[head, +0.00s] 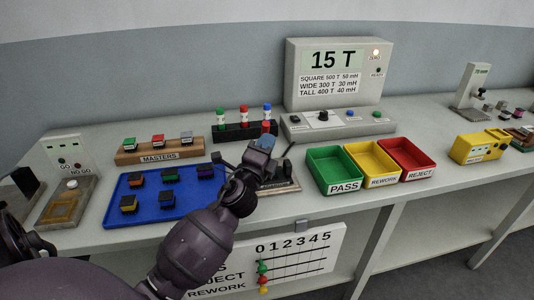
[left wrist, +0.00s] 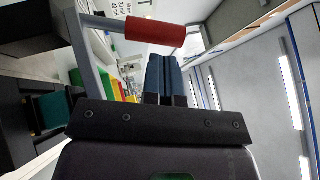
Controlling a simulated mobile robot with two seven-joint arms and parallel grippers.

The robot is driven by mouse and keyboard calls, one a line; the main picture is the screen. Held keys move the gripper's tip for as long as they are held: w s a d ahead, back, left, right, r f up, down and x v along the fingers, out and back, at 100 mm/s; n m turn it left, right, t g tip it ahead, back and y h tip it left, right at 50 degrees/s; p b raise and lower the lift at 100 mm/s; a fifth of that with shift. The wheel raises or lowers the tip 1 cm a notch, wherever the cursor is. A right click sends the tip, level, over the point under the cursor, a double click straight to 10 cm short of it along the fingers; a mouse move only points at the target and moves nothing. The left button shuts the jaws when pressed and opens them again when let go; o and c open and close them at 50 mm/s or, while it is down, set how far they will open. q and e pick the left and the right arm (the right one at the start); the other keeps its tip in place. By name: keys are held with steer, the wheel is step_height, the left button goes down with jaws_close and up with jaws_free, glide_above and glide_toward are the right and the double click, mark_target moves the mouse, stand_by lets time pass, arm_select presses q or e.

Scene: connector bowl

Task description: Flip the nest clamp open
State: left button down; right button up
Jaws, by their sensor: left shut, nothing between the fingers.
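The nest (head: 286,187) is a small fixture on the bench just right of the blue tray, partly hidden behind my left gripper. Its clamp has a red handle, whose end (head: 266,126) seems to show just above my gripper. In the left wrist view the red handle (left wrist: 155,32) sits on a grey lever arm (left wrist: 86,55), close to my fingertips; I cannot tell whether they touch. My left gripper (head: 262,145) is over the nest, its blue fingers (left wrist: 165,72) shut together and empty. My right gripper is not in view.
A blue tray (head: 110,218) with several coloured parts lies left of the nest. A masters block (head: 130,158) and a bottle rack (head: 232,133) stand behind. Green (head: 315,160), yellow and red bins stand right. A meter (head: 300,92) stands at the back.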

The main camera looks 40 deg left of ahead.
arm_select(q)
steer(key=shift+w+a+r, duration=0.15)
steer(key=shift+w+a, duration=0.05)
steer(key=shift+a, duration=0.15)
